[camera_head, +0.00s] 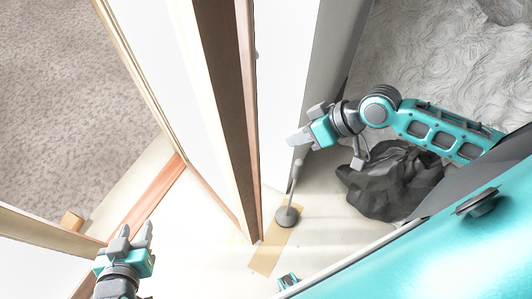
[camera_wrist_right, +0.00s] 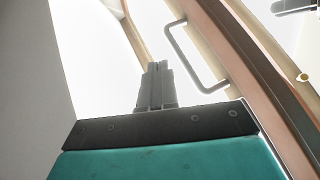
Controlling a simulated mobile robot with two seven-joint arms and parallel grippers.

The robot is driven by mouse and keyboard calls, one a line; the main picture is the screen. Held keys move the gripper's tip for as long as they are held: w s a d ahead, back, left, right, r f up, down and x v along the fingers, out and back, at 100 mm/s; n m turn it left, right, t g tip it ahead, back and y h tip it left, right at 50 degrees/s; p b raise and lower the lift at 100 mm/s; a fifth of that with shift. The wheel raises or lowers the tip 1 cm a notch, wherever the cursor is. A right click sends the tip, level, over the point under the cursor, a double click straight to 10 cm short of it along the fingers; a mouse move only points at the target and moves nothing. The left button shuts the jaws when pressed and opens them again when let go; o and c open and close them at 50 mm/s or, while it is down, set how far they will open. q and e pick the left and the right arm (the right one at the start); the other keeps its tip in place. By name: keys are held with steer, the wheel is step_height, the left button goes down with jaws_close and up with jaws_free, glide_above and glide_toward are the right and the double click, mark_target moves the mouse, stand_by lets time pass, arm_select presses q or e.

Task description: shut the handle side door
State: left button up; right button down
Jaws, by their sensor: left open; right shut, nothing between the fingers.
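A white door panel with a brown wooden edge (camera_head: 232,110) stands open and runs down the middle of the head view. In the right wrist view, a grey bar handle (camera_wrist_right: 187,60) sits on a pale wood-framed white panel (camera_wrist_right: 215,45). My right gripper (camera_head: 292,140) is shut and empty, to the right of the brown edge; its closed fingers (camera_wrist_right: 155,85) show left of the handle, apart from it in the picture. My left gripper (camera_head: 137,234) is open and empty at the lower left, near the wooden sill. The handle cannot be made out in the head view.
A wooden sill (camera_head: 150,201) borders a brown carpet (camera_head: 60,70) at the left. A dark rock-like lump (camera_head: 390,182) lies below my right forearm. A thin stand with a round grey base (camera_head: 287,216) is on the floor by the door's lower end. Pale floor lies between.

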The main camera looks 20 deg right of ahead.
step_height(320, 180, up, 4)
steer(key=s+d+g, duration=0.2)
steer(key=w+a+f, duration=0.1)
steer(key=a+f, duration=0.6)
steer(key=a, duration=0.2)
steer(key=shift+w+a+f, duration=0.25)
steer(key=shift+a+f, duration=0.05)
steer(key=shift+a, duration=0.1)
